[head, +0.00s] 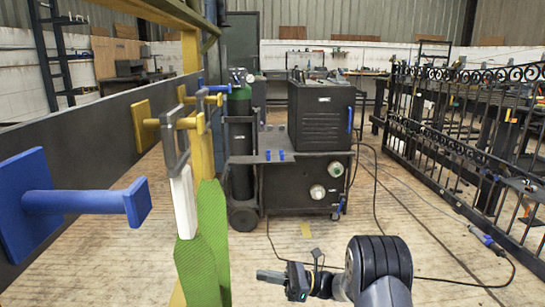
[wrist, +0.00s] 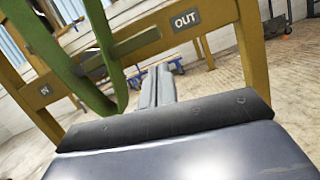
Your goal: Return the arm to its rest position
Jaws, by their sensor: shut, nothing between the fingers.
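My gripper (head: 272,276) is low in the head view, right of the green strap and above the wooden floor, its fingers pointing left. In the wrist view its fingers (wrist: 158,86) lie together and hold nothing. My dark arm joint is beside it at the lower right of the head view. The gripper touches nothing that I can see.
A green strap (head: 205,245) with a white piece (head: 183,203) hangs from a hook at left. A blue peg (head: 85,202) juts from the dark wall. A welding cart (head: 305,175) stands ahead; cables cross the floor. The yellow frame has an OUT label (wrist: 185,19).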

